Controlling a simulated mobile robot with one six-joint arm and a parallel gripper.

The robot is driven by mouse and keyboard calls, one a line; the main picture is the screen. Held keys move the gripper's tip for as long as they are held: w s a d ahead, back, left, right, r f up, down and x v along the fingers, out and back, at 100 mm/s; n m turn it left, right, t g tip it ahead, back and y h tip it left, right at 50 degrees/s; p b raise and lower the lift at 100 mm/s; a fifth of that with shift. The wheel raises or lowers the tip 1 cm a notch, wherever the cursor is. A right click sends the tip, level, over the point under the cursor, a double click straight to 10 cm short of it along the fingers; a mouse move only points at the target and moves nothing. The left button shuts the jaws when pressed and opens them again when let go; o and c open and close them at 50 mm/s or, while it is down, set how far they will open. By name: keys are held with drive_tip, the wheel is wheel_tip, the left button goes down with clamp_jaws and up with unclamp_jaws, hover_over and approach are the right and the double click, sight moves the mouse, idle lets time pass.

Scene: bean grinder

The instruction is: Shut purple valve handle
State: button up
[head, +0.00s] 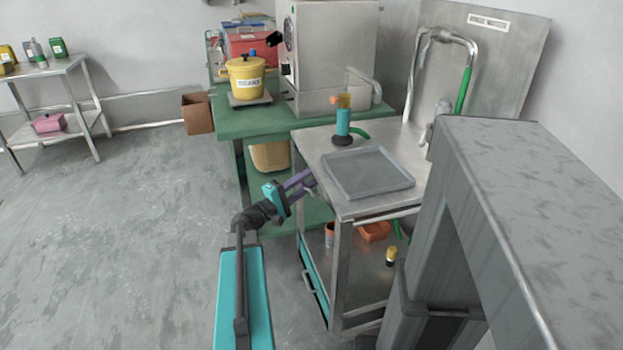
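My gripper (306,183) is at the left edge of the steel cart, just below its top. It reaches up and right from my turquoise-and-black arm. Two purple-grey bars extend from its turquoise wrist toward the cart corner; they look like its fingers. Their tips meet the cart edge in the picture, and I cannot tell whether they touch anything or how far apart they are. I cannot make out a purple valve handle separate from these bars; it may be hidden or too small to tell.
The steel cart (325,207) carries a grey tray (366,171) and a turquoise bottle-like tool (343,125). Behind it, a green table (290,120) holds a yellow beans pot (246,76) and a steel machine (335,60). Open floor (120,230) lies to the left.

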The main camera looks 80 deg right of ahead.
drive_tip(key=shift+x, duration=1.1)
clamp_jaws()
